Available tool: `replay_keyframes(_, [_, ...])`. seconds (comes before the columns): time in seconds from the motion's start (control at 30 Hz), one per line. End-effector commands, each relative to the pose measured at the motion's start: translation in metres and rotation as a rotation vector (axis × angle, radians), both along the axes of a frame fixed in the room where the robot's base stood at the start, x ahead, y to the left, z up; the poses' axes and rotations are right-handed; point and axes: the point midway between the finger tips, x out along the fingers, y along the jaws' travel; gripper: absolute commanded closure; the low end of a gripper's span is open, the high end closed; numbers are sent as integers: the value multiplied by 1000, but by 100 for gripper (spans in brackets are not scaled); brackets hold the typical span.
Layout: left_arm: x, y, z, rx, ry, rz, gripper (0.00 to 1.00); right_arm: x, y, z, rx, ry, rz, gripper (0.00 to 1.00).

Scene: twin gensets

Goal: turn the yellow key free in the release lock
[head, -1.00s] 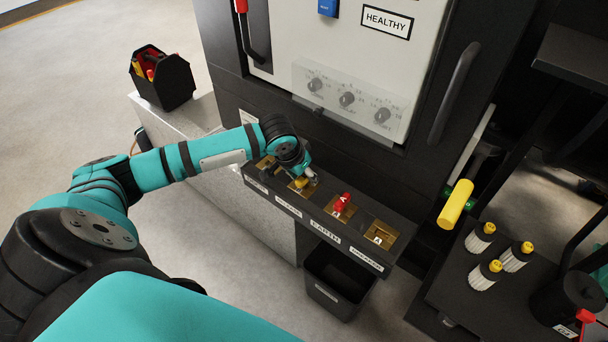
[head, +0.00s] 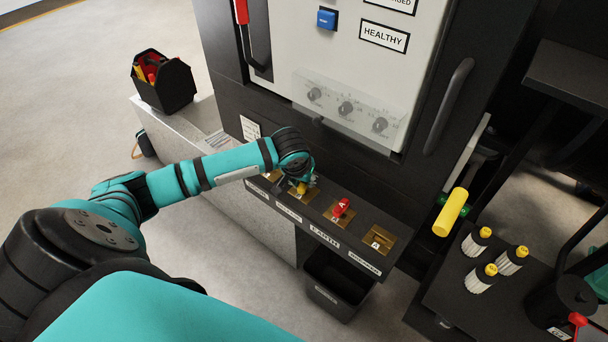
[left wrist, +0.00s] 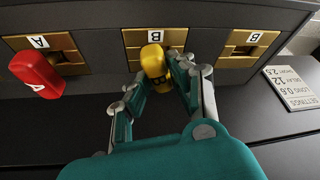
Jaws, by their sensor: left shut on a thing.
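The yellow key (head: 302,188) stands at a brass lock plate on the black shelf, left of the red key (head: 341,207). My left gripper (head: 306,180) is shut on it and partly hides it. In the left wrist view the yellow key (left wrist: 153,60) sits between the two fingertips (left wrist: 160,76), at the edge of a brass plate (left wrist: 176,38) marked B. I cannot tell how far it is turned. The red key, marked A, also shows in the left wrist view (left wrist: 38,75). My right gripper is out of view.
A brass plate (head: 378,240) marked A lies right of the red key. A black bin (head: 335,285) hangs below the shelf. A clear cover (head: 350,108) over knobs juts above. A yellow handle (head: 453,212) and several bottles (head: 479,278) stand to the right.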

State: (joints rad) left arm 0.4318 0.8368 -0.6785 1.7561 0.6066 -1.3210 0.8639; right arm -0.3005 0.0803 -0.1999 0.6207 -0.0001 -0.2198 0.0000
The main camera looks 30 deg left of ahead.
Motion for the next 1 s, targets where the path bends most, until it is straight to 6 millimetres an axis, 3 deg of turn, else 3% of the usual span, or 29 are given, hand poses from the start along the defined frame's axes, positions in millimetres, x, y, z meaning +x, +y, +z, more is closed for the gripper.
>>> replay_keyframes(0.53, [0, -3, -2, -4, 7, 1155, 100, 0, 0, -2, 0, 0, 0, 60])
replay_keyframes(0.67, [-1, -1, -2, 0, 2, 1278, 100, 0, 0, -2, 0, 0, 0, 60])
replay_keyframes(0.97, [-1, 0, -2, 1, 0, 1284, 100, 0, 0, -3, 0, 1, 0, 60])
replay_keyframes(1.0, [-1, 0, -2, 1, 0, 1284, 75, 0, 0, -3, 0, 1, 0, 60])
